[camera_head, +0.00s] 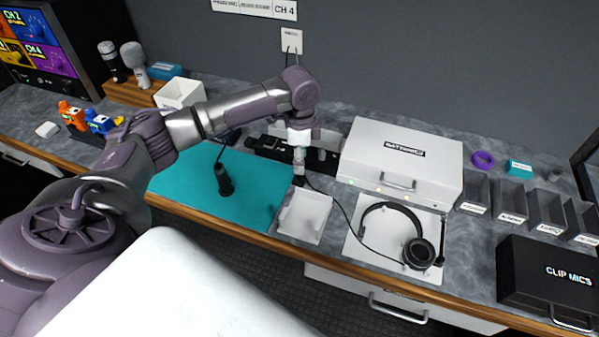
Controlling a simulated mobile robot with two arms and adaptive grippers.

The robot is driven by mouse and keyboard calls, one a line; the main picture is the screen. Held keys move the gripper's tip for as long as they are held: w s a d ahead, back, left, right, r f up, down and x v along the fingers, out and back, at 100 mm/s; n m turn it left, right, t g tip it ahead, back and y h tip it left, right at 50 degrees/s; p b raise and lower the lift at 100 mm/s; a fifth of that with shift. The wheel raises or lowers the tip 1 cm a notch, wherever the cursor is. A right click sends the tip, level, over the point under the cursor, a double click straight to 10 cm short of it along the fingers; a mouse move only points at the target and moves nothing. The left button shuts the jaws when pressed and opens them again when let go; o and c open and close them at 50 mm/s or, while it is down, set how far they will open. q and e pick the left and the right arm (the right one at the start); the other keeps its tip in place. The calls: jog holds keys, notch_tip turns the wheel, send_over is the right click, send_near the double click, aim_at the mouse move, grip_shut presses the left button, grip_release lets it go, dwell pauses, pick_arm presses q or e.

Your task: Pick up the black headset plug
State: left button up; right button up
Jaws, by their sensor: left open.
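The black headset (415,250) lies on a white sheet (372,250) right of centre. Its thin cable runs left and up to a small dark end, apparently the headset plug (299,181), on the counter above the white tray (304,216). My left gripper (299,168) points down directly over this dark end, with its jaws open. It partly covers the plug, and I cannot tell whether the fingers touch it. My right gripper is out of view.
A teal mat (250,195) bears an upright black cylinder (224,181) with a cable. A white case (400,160) stands right of the gripper; a black strip (325,161) lies behind it. Grey bins (510,198) and a black clip mics case (545,275) are at right.

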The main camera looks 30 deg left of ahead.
pick_arm(q)
jog(key=f, duration=0.3)
jog(key=shift+s+f+p, duration=0.25)
jog(key=shift+p, duration=0.15)
jog(key=shift+f, duration=0.2)
grip_shut()
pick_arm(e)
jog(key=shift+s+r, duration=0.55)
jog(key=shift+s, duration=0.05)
pick_arm(q)
jog(key=shift+r, duration=0.1)
